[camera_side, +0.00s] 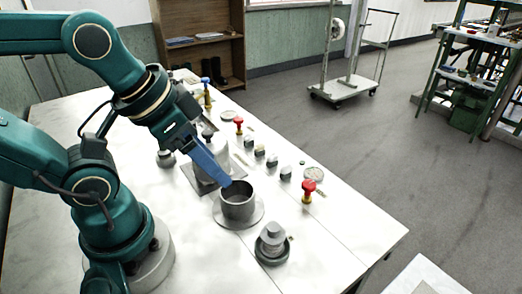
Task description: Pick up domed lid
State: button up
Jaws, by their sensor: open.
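A pale domed shape with a dark knob (208,133), which looks like the domed lid, stands behind my gripper on a grey square plate (196,189). My blue gripper fingers hide much of it, so its lower edge is unclear. My gripper (225,182) points down and to the right, open, with its tips near the back rim of a dark grey open pot (238,207). The pot stands upright on a round pale disc (254,217). I cannot tell whether the fingertips touch the rim. Nothing shows held in the gripper.
A grey knobbed piece on a dark base (272,243) stands in front right of the pot. Red-topped pieces (308,191) and several small grey blocks (286,173) line the right side of the white table (335,235). The front right of the table is clear.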

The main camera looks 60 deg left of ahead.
notch_tip(320, 180, up, 3)
jog(key=w+a+m, duration=0.2)
jog(key=w, duration=0.1)
jog(key=n+g, duration=0.3)
jog(key=g, duration=0.1)
send_over(207, 132)
jog(key=f, duration=0.3)
jog(key=shift+s+f, duration=0.1)
jog(key=shift+s, duration=0.25)
jog(key=shift+f, duration=0.25)
jog(key=shift+w+f, duration=0.15)
jog(key=shift+f, duration=1)
jog(key=shift+w+f, duration=0.1)
jog(key=shift+f, duration=1.05)
grip_shut()
